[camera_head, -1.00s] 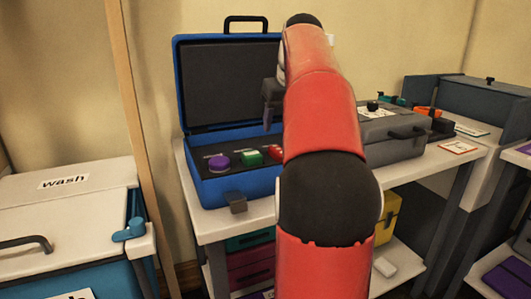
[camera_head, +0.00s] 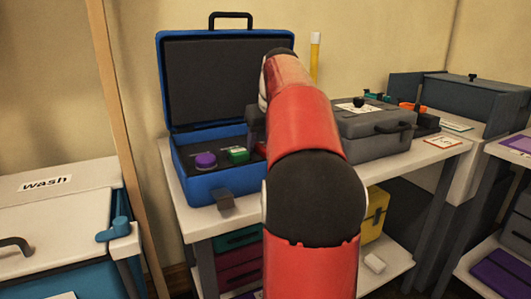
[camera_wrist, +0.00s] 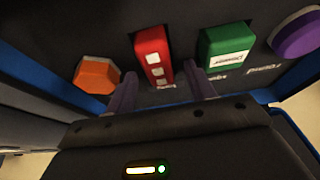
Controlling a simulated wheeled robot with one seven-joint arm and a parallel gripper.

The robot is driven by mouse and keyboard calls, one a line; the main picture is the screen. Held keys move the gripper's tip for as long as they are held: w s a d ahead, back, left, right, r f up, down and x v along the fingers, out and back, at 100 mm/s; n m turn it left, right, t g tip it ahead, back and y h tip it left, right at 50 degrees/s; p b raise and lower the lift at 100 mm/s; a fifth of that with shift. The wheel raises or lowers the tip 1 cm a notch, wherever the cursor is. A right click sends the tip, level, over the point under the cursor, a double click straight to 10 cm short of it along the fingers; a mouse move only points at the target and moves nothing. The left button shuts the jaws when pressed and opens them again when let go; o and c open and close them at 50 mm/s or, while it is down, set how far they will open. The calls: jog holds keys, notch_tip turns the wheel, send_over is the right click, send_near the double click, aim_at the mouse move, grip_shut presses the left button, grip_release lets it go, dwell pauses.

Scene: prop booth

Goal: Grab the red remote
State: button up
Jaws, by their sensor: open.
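The red remote (camera_wrist: 153,52), a narrow block with white squares on its face, sits in the dark insert of the open blue case (camera_head: 212,184). In the wrist view my gripper (camera_wrist: 161,72) is open, with one purple finger on each side of the remote's near end. The fingers look empty. I cannot tell whether their tips are level with the remote or still above it.
A green block (camera_wrist: 226,45), a purple round piece (camera_wrist: 296,35) and an orange piece (camera_wrist: 97,77) sit beside the remote in the insert. The case's raised lid (camera_head: 210,80) stands behind. A grey case (camera_head: 375,135) is to the right on the white table (camera_head: 215,221).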

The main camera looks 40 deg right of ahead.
jog(key=shift+c, duration=0.4)
jog(key=c, duration=1)
jog(key=shift+r, duration=0.1)
